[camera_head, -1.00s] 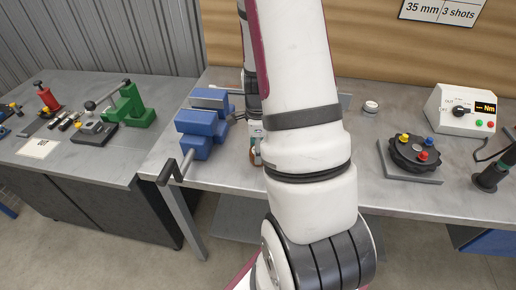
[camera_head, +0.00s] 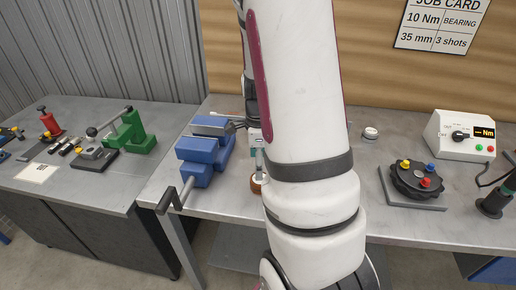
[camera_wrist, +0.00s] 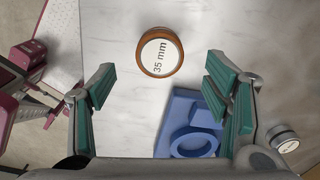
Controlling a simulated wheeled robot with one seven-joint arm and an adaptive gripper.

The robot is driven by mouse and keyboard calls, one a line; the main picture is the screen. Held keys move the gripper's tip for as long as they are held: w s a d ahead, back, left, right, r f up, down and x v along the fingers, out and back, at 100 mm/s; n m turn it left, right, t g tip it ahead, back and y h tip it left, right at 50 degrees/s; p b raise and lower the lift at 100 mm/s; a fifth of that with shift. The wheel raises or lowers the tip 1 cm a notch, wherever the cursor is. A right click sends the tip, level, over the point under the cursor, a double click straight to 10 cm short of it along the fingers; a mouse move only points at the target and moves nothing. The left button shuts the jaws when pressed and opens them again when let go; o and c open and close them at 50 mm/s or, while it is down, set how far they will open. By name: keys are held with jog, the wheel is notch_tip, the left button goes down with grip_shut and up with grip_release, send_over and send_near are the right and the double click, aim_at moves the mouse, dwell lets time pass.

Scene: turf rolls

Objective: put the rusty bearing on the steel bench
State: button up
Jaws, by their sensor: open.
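The rusty bearing (camera_wrist: 173,63) is a brown ring with a white face marked "35 mm". It lies on a pale grey metal bench top (camera_wrist: 110,35); in the head view a brown sliver of it (camera_head: 257,186) shows beside my arm, near the front edge of the grey steel bench (camera_head: 225,203). My gripper (camera_wrist: 160,82) is open and empty, its teal fingers wide apart. In the wrist view the bearing appears centred between the fingers and beyond their tips, apart from both. My arm hides much of the gripper in the head view.
A blue vise (camera_head: 203,152) stands left of the gripper. A blue fixture (camera_wrist: 196,142) and a small round labelled part (camera_wrist: 285,139) show in the wrist view. A dark turret (camera_head: 416,178) and a control box (camera_head: 461,135) stand right. Another bench (camera_head: 100,190) with tools stands left.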

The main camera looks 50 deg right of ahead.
jog(key=a+r+n+t, duration=0.3)
jog(key=a+r+n, duration=1.05)
jog(key=r, duration=0.45)
jog(key=s+a+r+n+t, duration=0.2)
jog(key=s+a+r+n, duration=0.3)
jog(key=s+a+n, duration=0.3)
jog(key=a+n, duration=0.3)
jog(key=n, duration=0.3)
jog(key=shift+s+r, duration=0.2)
jog(key=shift+a, duration=0.1)
